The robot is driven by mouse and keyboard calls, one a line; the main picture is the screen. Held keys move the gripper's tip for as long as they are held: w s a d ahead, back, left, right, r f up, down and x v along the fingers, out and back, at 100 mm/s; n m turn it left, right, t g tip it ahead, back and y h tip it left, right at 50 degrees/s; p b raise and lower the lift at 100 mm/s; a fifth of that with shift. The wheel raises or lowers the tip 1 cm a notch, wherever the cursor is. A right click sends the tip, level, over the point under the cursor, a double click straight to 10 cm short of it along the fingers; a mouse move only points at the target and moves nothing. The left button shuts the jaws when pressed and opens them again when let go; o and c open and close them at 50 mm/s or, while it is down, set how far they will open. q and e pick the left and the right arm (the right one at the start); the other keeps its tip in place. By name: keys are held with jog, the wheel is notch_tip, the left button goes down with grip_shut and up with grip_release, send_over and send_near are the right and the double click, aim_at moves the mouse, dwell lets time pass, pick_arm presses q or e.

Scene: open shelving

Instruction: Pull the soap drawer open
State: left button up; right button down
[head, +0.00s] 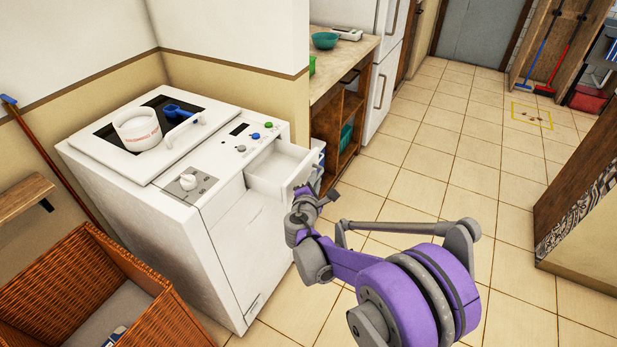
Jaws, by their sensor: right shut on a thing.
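The white soap drawer (276,172) stands pulled out from the front of the white washing machine (255,255), and its hollow inside shows from above. My right gripper (316,193) is at the outer front end of the drawer, shut on the drawer front. The exact grip and any handle are hidden by the gripper. My left gripper is not in view.
A white tub (137,129) and a blue scoop (180,110) sit on the machine's top. A wicker basket (90,260) stands at the front left. A wooden counter (340,65) is behind the machine.

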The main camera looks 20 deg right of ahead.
jog(key=c, duration=0.9)
grip_release()
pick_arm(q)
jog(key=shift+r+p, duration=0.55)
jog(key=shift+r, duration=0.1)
pick_arm(e)
jog(key=v, duration=1)
jog(key=shift+s+a+r, duration=0.1)
jog(key=shift+s+a, duration=0.2)
